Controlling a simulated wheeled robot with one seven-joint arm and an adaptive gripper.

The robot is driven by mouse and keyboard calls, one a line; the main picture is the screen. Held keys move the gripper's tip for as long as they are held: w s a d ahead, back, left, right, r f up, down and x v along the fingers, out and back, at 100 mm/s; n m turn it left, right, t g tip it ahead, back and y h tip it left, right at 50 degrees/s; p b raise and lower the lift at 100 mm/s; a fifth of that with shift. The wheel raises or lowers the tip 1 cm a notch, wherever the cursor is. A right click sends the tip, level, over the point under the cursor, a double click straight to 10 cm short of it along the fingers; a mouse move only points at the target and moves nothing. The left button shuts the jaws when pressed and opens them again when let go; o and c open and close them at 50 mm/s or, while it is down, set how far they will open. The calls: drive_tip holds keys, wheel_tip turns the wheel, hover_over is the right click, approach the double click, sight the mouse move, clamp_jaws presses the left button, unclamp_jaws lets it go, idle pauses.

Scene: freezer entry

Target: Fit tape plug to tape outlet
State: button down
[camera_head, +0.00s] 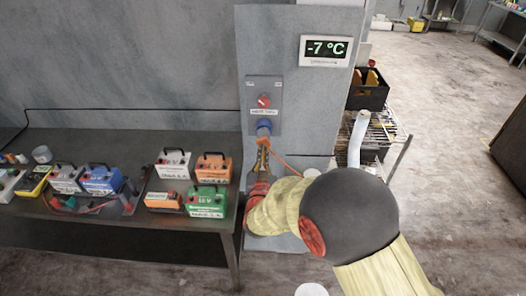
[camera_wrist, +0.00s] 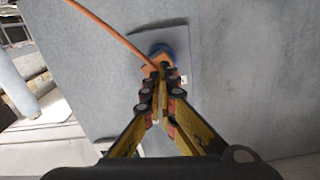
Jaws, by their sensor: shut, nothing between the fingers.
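The tape outlet (camera_head: 264,127) is a blue socket low on a grey panel with a red switch, on the grey wall post. It shows in the wrist view as a blue ring (camera_wrist: 160,49). The orange tape plug (camera_wrist: 152,69) is at the blue outlet, with an orange cable running from it. I cannot tell how deep it sits, as my fingers partly hide it. My gripper (camera_head: 262,147) is just below the outlet, pointing up at it. In the wrist view my gripper (camera_wrist: 163,76) is shut and empty, its tips right by the plug.
A dark bench (camera_head: 120,225) at left holds several battery-like boxes, including a green one (camera_head: 207,201). A temperature display (camera_head: 325,51) hangs on the post above right. A wire rack (camera_head: 378,132) and a black crate (camera_head: 368,92) stand right of the post. Floor further right is clear.

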drive_tip(key=s, duration=1.3)
drive_tip(key=s+a+f+n+g+y, duration=0.1)
drive_tip(key=s+a+f+g+y, duration=0.15)
drive_tip(key=f, duration=0.35)
drive_tip(key=s+a+f+n+g+y, duration=0.1)
drive_tip(key=s+a+f+n+g, duration=0.1)
drive_tip(key=a+f+g, duration=0.3)
drive_tip(key=s+f+n+g+b, duration=0.2)
drive_tip(key=s+g, duration=0.3)
drive_tip(key=s, duration=0.4)
drive_tip(key=s+d+r+m+h+b, duration=0.1)
drive_tip(key=s+d+r+b, duration=0.1)
drive_tip(key=d+r, duration=0.3)
drive_tip(key=s+d+r+m+h+b, duration=0.1)
drive_tip(key=s+d+r+b, duration=0.2)
drive_tip(key=d, duration=1)
drive_tip(key=s+d+r+m+h+b, duration=0.1)
drive_tip(key=s+d+r+b, duration=0.1)
drive_tip(key=s+d+r, duration=0.3)
drive_tip(key=d+r, duration=0.2)
drive_tip(key=d, duration=0.2)
drive_tip(key=shift+s, duration=0.3)
